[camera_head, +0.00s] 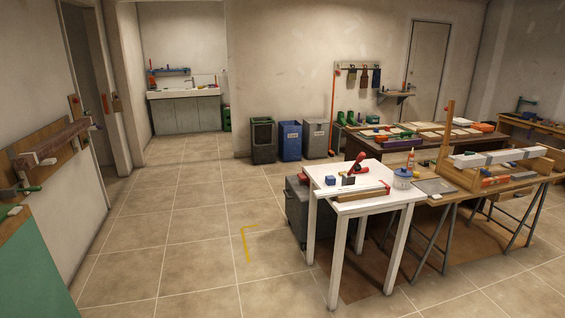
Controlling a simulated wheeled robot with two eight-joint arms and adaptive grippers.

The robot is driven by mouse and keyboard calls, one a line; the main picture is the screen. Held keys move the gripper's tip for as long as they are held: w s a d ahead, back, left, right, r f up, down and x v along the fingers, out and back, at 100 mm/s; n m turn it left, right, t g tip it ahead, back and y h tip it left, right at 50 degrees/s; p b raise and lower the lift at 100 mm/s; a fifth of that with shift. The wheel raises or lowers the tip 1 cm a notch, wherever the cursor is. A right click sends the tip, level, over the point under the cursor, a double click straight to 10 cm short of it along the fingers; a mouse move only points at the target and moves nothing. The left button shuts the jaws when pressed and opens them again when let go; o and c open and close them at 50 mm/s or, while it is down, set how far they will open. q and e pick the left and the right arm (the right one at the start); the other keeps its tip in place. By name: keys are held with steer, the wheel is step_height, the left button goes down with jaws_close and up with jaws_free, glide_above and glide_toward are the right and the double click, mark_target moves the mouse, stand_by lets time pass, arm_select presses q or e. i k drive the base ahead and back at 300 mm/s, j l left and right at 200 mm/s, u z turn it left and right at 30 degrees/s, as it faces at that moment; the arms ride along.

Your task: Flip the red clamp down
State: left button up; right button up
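A red clamp (356,162) stands at the back of a small white table (345,207) right of the middle. Some of the clamp's base is hidden or too small to make out. Neither of my grippers shows in the head view.
A dark cabinet (297,208) stands behind the table's left side. The tiled floor (200,250) to the left is clear.

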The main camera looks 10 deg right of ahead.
mark_target(357, 167)
steer(key=i+l+z, duration=0.1)
steer(key=i+z, duration=0.15)
steer(key=i, duration=0.3)
steer(key=i+z, duration=0.25)
steer(key=i, duration=0.3)
steer(key=i+j+z, duration=0.2)
steer(key=i, duration=0.35)
steer(key=i+j+z, duration=0.25)
steer(key=i, duration=0.3)
steer(key=i+j+z, duration=0.25)
steer(key=i, duration=0.6)
